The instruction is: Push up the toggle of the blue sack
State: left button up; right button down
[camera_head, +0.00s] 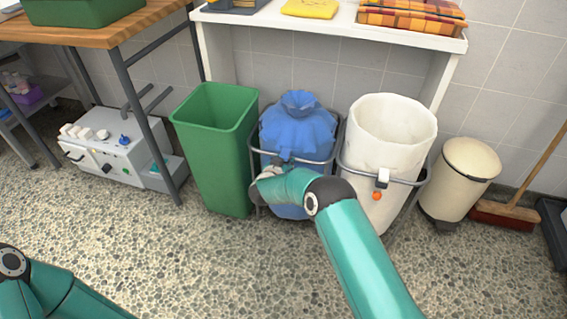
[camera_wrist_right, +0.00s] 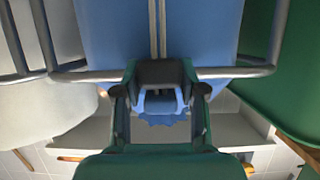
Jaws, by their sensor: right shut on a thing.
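The blue sack (camera_head: 297,132) hangs in a grey metal ring frame between the green bin and the white sack, its top gathered into a frill. My right gripper (camera_head: 270,173) is at the front of the blue sack, with my wrist covering part of it. In the right wrist view, which looks upside down, the blue sack (camera_wrist_right: 105,28) fills the top middle, and pale cords run down its face to a dark toggle (camera_wrist_right: 160,73). The right gripper (camera_wrist_right: 160,94) is shut on the toggle, one finger on each side. My left gripper is out of view; only its arm shows.
The green bin (camera_head: 211,150) stands close on the left, and the white sack (camera_head: 385,140) with an orange toggle (camera_head: 376,196) close on the right. The metal frame ring (camera_wrist_right: 240,72) passes near my fingers. A white shelf (camera_head: 330,25) overhangs behind. The floor in front is clear.

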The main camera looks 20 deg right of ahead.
jog(key=shift+a, duration=0.1)
jog(key=c, duration=0.6)
grip_release()
jog(key=shift+c, duration=0.2)
jog(key=v, duration=1.1)
jog(key=shift+s+a, duration=0.2)
jog(key=shift+s, duration=0.1)
jog(key=shift+r, duration=0.1)
